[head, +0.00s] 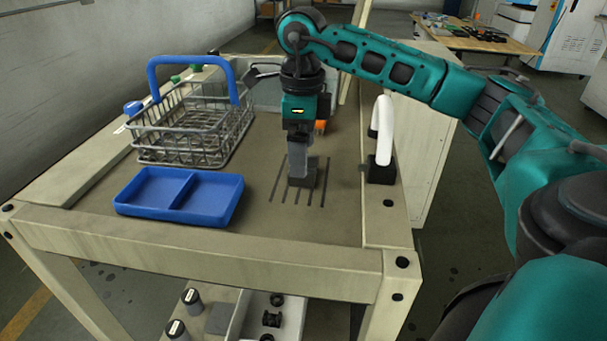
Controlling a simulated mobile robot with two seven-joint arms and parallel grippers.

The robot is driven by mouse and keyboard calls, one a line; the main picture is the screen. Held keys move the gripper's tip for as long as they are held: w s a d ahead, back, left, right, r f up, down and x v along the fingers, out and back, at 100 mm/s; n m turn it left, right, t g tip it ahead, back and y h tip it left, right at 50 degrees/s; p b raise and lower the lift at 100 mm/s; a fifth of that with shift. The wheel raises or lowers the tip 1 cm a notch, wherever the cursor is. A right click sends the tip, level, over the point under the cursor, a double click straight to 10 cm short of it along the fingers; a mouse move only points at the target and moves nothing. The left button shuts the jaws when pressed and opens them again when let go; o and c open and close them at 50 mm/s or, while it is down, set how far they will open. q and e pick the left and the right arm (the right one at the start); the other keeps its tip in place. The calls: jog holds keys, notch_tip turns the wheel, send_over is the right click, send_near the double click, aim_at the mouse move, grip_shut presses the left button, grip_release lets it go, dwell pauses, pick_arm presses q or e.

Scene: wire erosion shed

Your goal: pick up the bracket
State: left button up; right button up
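My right arm reaches in from the right, and its gripper (302,178) points straight down at the table top, over several dark parallel slots or lines. The fingers look close together. A dark blocky shape at their tips may be fingertips or a small part between them; I cannot tell which. I cannot clearly make out the bracket; it may be hidden at or behind the gripper. My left gripper is not in view.
A blue two-compartment tray (206,217) and a wire basket (185,152) with a blue handle stand left of the gripper. A white curved handle (385,130) on a black base stands close right. An orange item (320,126) lies behind. Black parts (271,320) sit on the lower shelf.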

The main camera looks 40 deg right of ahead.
notch_tip(320, 180, down, 4)
jog(key=shift+s+r, duration=0.15)
jog(key=shift+r, duration=0.1)
jog(key=c, duration=1.4)
jog(key=shift+r, duration=0.1)
jog(key=shift+c, duration=0.8)
jog(key=shift+r, duration=0.1)
